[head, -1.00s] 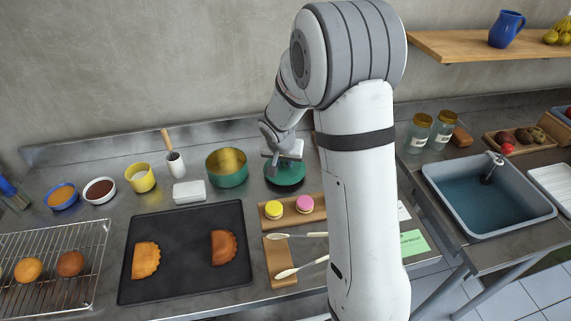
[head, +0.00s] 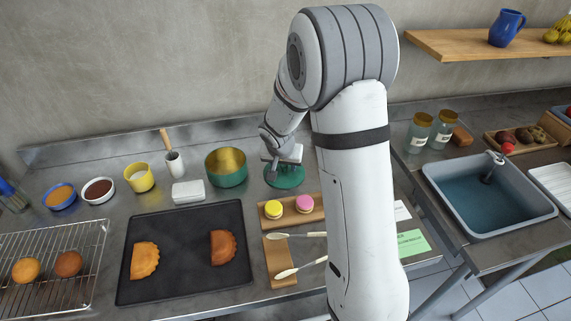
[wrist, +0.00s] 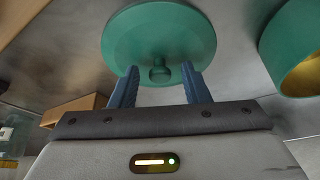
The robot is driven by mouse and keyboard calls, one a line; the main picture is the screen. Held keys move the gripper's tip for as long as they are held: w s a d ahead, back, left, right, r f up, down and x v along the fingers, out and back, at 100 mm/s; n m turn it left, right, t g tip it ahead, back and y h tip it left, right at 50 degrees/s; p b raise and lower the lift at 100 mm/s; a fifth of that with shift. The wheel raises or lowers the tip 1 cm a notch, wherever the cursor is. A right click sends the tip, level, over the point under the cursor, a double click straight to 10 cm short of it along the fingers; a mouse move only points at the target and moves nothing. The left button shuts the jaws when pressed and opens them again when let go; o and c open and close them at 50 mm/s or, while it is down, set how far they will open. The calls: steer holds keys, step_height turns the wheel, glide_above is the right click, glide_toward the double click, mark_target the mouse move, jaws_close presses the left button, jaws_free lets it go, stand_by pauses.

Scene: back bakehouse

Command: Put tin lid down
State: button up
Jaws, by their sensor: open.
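The tin lid is a round green disc (head: 286,177) with a small knob. It lies on the steel counter, to the right of the green tin (head: 227,167) with its gold inside. In the wrist view the lid (wrist: 158,38) lies flat just ahead of the fingers, its knob toward me. My gripper (wrist: 158,78) is open, one blue-grey finger on each side of the knob and apart from it. In the head view my gripper (head: 271,168) is over the lid and partly hides it. The tin also shows at the right of the wrist view (wrist: 285,45).
A white butter dish (head: 188,192) stands left of the tin. A wooden board (head: 290,219) with a yellow and a pink macaron lies in front of the lid. A dark tray (head: 185,255) with two pastries is at front left. My arm hides the counter to the right.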

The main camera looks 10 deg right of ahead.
steer(key=shift+r, duration=0.1)
steer(key=shift+r+p, duration=0.2)
steer(key=shift+p, duration=0.15)
steer(key=v, duration=1.2)
steer(key=s+d+r+n+y, duration=0.1)
steer(key=s+r+n, duration=0.1)
steer(key=s, duration=1)
steer(key=s+d+r+n+g, duration=0.1)
steer(key=s+r, duration=0.3)
steer(key=s, duration=0.8)
steer(key=shift+s+d+n+y+b, duration=0.2)
steer(key=shift+d+n+y+b, duration=0.15)
steer(key=shift+n, duration=0.35)
